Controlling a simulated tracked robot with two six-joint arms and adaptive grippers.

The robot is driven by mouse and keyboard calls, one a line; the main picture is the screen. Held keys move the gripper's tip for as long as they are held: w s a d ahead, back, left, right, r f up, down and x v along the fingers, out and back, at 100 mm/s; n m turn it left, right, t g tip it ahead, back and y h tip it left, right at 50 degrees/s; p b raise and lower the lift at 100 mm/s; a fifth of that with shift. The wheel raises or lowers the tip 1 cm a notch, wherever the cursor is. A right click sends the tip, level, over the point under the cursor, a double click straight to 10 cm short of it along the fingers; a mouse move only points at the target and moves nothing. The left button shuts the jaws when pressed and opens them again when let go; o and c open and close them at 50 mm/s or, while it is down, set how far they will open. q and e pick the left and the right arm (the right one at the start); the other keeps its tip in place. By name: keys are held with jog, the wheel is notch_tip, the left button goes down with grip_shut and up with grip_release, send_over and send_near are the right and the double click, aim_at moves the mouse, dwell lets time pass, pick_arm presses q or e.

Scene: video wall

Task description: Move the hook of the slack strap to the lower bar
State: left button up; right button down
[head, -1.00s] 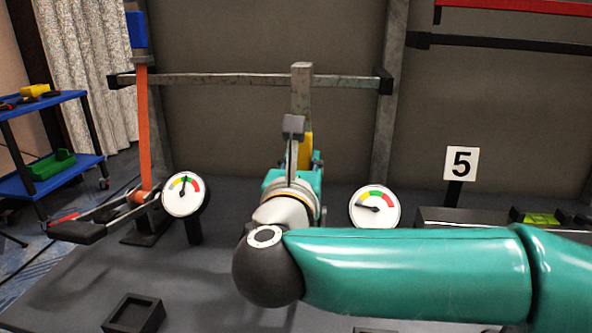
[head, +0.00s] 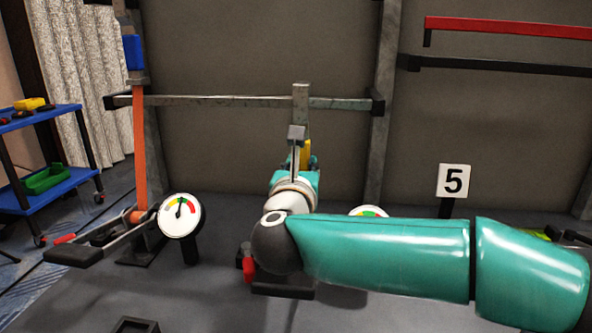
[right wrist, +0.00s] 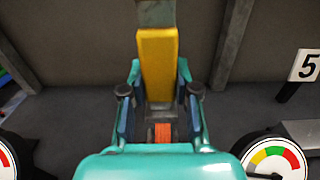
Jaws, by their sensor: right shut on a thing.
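My right gripper (head: 303,160) is shut on the yellow grip (right wrist: 157,65) of the slack strap's hook, with one finger on each side in the right wrist view. The hook's grey upper part (head: 300,97) overlaps the lower bar (head: 220,101) in the head view; whether it touches the bar I cannot tell. A short piece of orange slack strap (right wrist: 163,132) shows below the grip. My arm hides the rest of the strap. My left gripper is not in view.
Another orange strap (head: 139,140) with a blue grip (head: 133,52) runs straight at the left. Its gauge (head: 180,215) points to green. The right gauge (right wrist: 273,162) points left of its colours. A red-handled ratchet (head: 249,268) is partly behind my arm. A blue cart (head: 60,185) stands far left.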

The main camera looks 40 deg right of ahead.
jog(key=shift+p+x, duration=0.4)
jog(key=shift+x, duration=1.05)
jog(key=w+d+f, duration=0.1)
jog(key=w+d+f+b, duration=0.1)
jog(key=d, duration=0.1)
jog(key=shift+w+f, duration=0.2)
jog(key=shift+f, duration=0.1)
jog(key=c, duration=0.8)
grip_release()
jog(key=shift+a, duration=0.1)
